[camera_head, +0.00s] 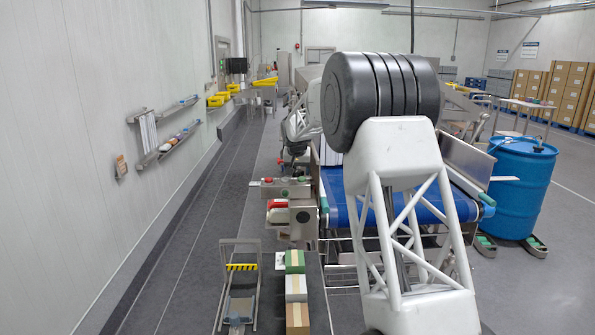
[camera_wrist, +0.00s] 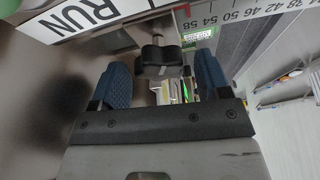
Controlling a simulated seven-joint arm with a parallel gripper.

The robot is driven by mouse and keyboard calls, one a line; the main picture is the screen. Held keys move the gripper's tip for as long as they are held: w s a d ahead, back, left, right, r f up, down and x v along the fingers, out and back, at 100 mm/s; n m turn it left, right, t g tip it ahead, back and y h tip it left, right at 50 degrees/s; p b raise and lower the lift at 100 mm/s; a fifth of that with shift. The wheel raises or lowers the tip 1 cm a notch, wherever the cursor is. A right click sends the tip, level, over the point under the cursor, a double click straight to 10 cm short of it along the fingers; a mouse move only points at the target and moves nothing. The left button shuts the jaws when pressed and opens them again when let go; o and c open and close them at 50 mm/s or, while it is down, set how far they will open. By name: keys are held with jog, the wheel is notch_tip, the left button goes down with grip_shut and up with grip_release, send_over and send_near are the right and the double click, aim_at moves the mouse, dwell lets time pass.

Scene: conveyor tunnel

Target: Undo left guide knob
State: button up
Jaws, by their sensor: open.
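In the wrist view, a dark knob (camera_wrist: 160,56) with a pale stem above it stands between my gripper's two blue ribbed fingers. My gripper (camera_wrist: 163,70) is open, with a gap on each side of the knob. How far the knob lies ahead along the fingers is hard to tell. In the head view my own arm covers the gripper and the knob. The frames do not show whether the knob is tight or loose.
A RUN label (camera_wrist: 75,18) is close by at the wrist view's upper left. In the head view, the blue conveyor belt (camera_head: 338,214) runs behind my arm, with a button box (camera_head: 287,187) to its left. A blue barrel (camera_head: 522,185) stands at right.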

jog(key=c, duration=0.9)
jog(key=shift+n, duration=0.3)
jog(key=shift+n+y, duration=0.6)
jog(key=shift+n, duration=0.6)
jog(key=o, duration=0.9)
jog(key=shift+r, duration=0.1)
